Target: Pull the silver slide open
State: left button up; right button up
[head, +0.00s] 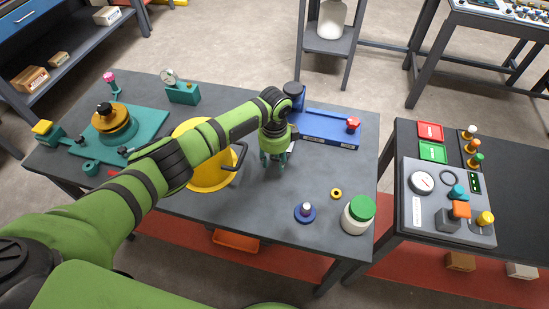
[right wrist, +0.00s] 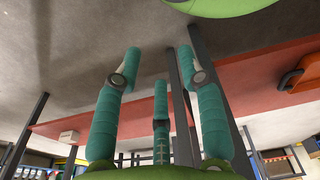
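I cannot clearly make out a silver slide in either view. A blue fixture (head: 325,128) with a red knob (head: 353,123) lies at the table's right back, and my left arm covers its left end. My left gripper (head: 274,160) points down just in front of that end, over the grey table. Its teal fingers stand apart and nothing shows between them. A small pale bit (head: 291,147) shows beside the fingers, too small to identify. My right gripper (right wrist: 160,85) is open and empty in the right wrist view, with its fingers spread above the floor.
A yellow bowl-like container (head: 207,178) stands left of my left gripper, partly under my arm. A green-lidded jar (head: 358,214), a blue disc with a knob (head: 305,212) and a yellow ring (head: 336,193) stand at front right. A control panel (head: 447,205) is on the right table.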

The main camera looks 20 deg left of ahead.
pick_arm(q)
notch_tip(320, 180, up, 12)
pick_arm(e)
jog(key=shift+s, duration=1)
